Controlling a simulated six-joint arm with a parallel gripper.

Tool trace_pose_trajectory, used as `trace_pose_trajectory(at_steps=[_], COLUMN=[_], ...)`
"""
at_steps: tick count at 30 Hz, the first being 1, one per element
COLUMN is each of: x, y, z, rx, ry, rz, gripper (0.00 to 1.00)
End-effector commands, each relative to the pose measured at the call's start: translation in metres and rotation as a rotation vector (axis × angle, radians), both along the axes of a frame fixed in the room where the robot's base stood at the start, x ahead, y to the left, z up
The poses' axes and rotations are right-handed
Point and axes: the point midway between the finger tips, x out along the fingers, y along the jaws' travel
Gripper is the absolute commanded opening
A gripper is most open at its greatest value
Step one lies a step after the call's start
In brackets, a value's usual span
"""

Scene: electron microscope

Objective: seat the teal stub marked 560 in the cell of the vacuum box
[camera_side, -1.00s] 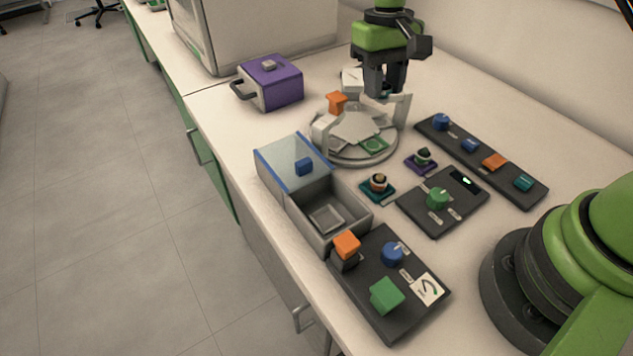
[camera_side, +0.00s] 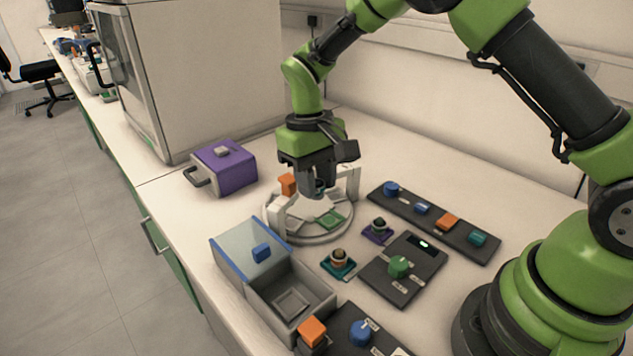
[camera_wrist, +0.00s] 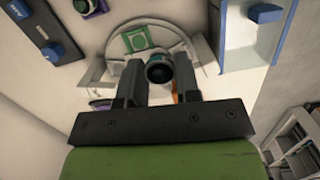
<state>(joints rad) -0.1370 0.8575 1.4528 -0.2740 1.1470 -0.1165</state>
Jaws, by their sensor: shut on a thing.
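My gripper (camera_side: 318,190) points down over the white round carousel (camera_side: 312,232). In the wrist view its two fingers (camera_wrist: 159,84) are shut on a small round stub (camera_wrist: 160,70) with a dark top and a teal edge. No 560 mark can be read on it. In the side view the fingers mostly hide the held stub. The vacuum box (camera_side: 325,292) is a grey tray at the front, apart from my gripper. Its square cell (camera_side: 291,303) shows in the open compartment and looks empty. Its clear lid part (camera_side: 240,243) has a blue knob.
A stub on a teal base (camera_side: 339,264) and one on a purple base (camera_side: 377,230) stand right of the box. Dark control panels (camera_side: 403,280) lie around them. White posts (camera_side: 353,188) rise from the carousel.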

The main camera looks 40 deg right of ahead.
Motion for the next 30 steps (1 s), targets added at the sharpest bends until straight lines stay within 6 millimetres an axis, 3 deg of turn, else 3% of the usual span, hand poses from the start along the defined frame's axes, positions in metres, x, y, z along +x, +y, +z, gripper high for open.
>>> trace_pose_trajectory(at_steps=[1,6,12,20,30], x=[-0.008,-0.038,-0.067,-0.073,-0.072], y=[0.021,0.079,0.116,0.122,0.122], z=[-0.004,-0.018,-0.028,-0.04,-0.074], rx=[0.001,0.0,0.0,0.0,0.0], ry=[0.004,0.003,0.0,0.001,0.0], rz=[0.062,0.244,0.375,0.399,0.397], gripper=[0.08,0.08,0.08,0.08,0.08])
